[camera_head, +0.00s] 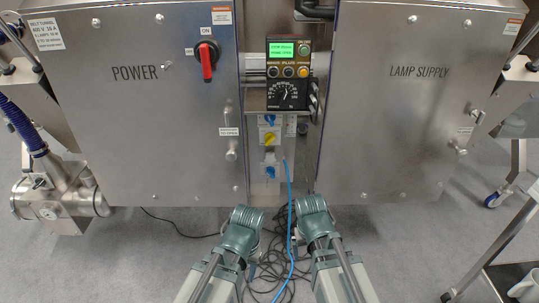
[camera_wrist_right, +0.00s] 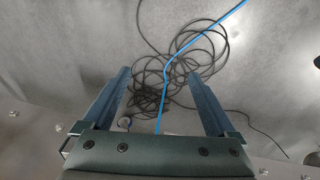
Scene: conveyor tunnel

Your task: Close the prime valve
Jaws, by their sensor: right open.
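No label reading "prime valve" can be made out. A steel pump or valve body (camera_head: 62,200) with a small lever (camera_head: 40,182) on top stands at the lower left of the head view, a blue hose (camera_head: 22,128) running into it. Small blue and yellow rotary knobs (camera_head: 270,138) sit in a column on the centre panel. My right gripper (camera_wrist_right: 157,76) is open and empty in the right wrist view, with floor and cables beyond its fingers. My two arms reach up from the bottom of the head view, apart from the cabinets. The left gripper's fingers do not show.
The POWER cabinet (camera_head: 140,130) carries a red rotary handle (camera_head: 207,62). The LAMP SUPPLY cabinet (camera_head: 408,120) stands at right. A lit control box (camera_head: 288,72) hangs between them. Black cables (camera_head: 268,262) and a blue cable (camera_head: 290,215) lie on the floor. A wheeled cart (camera_head: 500,245) stands at right.

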